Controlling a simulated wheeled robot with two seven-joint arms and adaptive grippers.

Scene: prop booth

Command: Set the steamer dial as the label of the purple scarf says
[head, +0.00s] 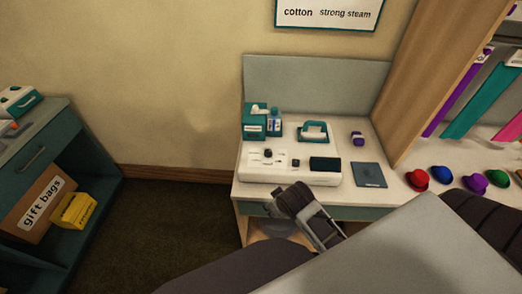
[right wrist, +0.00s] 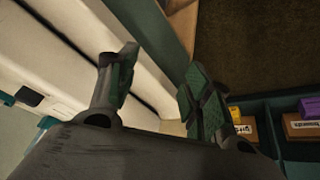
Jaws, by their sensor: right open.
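The purple scarf (head: 462,92) hangs at the upper right in the head view. A pale tag shows near its top, but I cannot read it. The white steamer panel (head: 255,172) lies on the worktop, with small dark knobs (head: 267,153) on its top and a dark block at its right end. The dial's setting is too small to read. My right gripper (head: 322,226) is open and empty in front of the worktop's front edge, below the panel. Its two fingers stand apart in the right wrist view (right wrist: 157,88). My left gripper is out of view.
A wall sign (head: 328,12) reads "cotton strong steam". Teal boxes (head: 255,122), a teal iron (head: 313,132) and a dark pad (head: 368,175) are on the worktop. Several coloured hats (head: 417,179) stand right. A shelf with a gift bags box (head: 42,205) is left; floor between is clear.

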